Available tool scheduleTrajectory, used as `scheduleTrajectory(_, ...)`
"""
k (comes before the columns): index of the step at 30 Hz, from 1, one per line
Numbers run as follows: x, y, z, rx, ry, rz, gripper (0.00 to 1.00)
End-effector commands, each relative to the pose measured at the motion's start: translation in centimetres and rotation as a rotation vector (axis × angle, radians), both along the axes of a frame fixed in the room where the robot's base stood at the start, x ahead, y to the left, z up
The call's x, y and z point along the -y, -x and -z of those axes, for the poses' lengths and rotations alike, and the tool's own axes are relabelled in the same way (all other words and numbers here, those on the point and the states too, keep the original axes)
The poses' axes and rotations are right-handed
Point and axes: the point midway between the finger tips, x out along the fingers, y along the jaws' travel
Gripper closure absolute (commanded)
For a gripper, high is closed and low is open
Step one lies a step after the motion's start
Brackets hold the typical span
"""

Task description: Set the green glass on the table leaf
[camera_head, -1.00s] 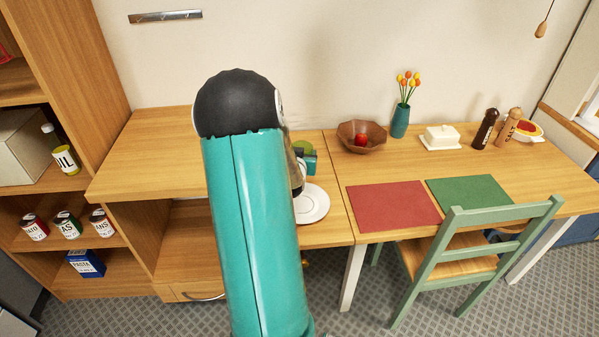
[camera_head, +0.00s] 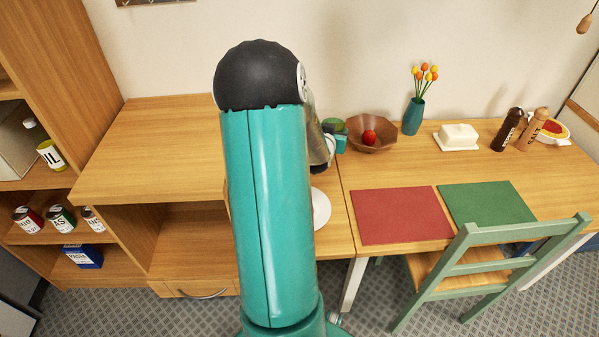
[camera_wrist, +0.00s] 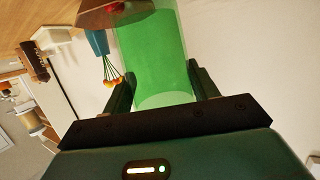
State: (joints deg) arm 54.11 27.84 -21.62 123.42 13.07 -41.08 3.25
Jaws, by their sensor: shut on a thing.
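The green glass (camera_wrist: 155,58) is clear and tinted, and sits between the two fingers of my gripper (camera_wrist: 160,88) in the wrist view. My gripper is shut on it. In the head view, only a bit of the green glass (camera_head: 333,125) shows beside my gripper (camera_head: 340,140), just left of the wooden bowl; my arm hides the rest. The wooden table top (camera_head: 400,172) spreads to the right, with a seam to the left-hand wooden section (camera_head: 338,240). I cannot tell which section is the leaf.
A brown bowl (camera_head: 384,146) with a red apple, a teal vase (camera_head: 413,117), a butter dish (camera_head: 458,137) and two mills (camera_head: 508,130) line the back. Red (camera_head: 400,215) and green (camera_head: 487,203) mats lie in front. A white plate (camera_head: 321,208) is partly hidden. A green chair (camera_head: 480,265) stands in front.

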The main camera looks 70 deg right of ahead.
Motion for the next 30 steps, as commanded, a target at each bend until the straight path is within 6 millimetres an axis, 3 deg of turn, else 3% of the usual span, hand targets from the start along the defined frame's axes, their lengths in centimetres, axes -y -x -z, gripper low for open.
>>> scheduleTrajectory(5,-0.8,-2.0,0.8,0.0,0.0,-0.004,0.69)
scheduleTrajectory(15,-2.7,-9.3,4.2,0.001,0.0,-0.005,0.69)
scheduleTrajectory(21,-3.1,-11.8,7.8,0.0,0.0,-0.002,0.69)
scheduleTrajectory(30,-3.3,-13.7,10.1,0.001,0.0,-0.002,0.69)
